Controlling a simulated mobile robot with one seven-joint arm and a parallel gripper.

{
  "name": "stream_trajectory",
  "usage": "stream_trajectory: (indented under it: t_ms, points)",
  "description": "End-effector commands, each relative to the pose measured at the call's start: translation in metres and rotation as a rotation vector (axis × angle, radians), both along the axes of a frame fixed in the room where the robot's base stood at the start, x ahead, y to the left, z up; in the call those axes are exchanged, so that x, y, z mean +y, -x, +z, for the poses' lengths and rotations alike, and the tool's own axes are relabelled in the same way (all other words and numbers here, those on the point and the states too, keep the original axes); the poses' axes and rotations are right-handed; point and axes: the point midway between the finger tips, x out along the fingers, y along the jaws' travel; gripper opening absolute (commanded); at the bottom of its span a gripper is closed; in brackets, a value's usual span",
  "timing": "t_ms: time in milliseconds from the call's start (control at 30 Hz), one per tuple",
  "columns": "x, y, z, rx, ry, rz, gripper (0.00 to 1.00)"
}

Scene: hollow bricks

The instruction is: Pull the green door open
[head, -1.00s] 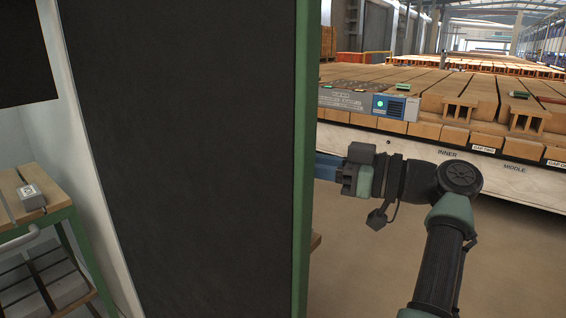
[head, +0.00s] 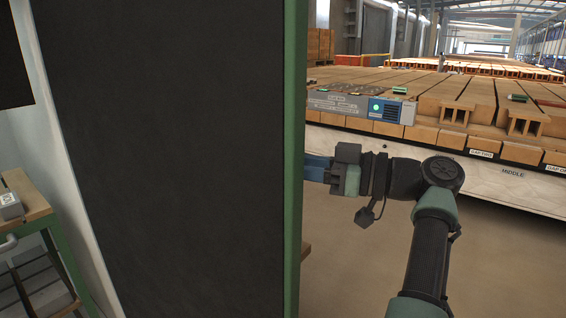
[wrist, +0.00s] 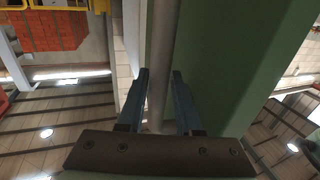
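The green door fills the middle of the head view; its dark panel (head: 170,150) faces me and its green edge (head: 294,160) runs upright at the right. In the wrist view its green face (wrist: 230,70) is at the right. A grey bar handle (wrist: 162,35) runs along it, between the two blue fingers of my gripper (wrist: 160,72). The fingers appear closed around the bar. In the head view my gripper (head: 318,168) reaches behind the door's edge from the right, so its fingertips and the handle are hidden there.
At the left, past a pale frame (head: 50,150), stands a green-legged table (head: 42,210) with a grey box (head: 10,206). At the right, a long bench of bricks (head: 400,120) lies beyond my arm. Brown floor (head: 350,270) is open in front of it.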

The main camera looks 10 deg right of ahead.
Motion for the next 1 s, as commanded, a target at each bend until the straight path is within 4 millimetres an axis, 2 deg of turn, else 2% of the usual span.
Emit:
stream_trajectory:
  t_ms: [33,100,467,567,1000]
  points:
    - [0.000,0.000,0.000,0.000,0.000,0.000,0.45]
    - [0.000,0.000,0.000,0.000,0.000,0.000,0.57]
    - [-0.004,0.002,0.001,-0.001,0.000,-0.001,0.57]
    - [-0.014,0.008,0.001,-0.001,0.000,-0.003,0.57]
    - [-0.092,0.056,0.001,-0.001,-0.001,-0.002,0.57]
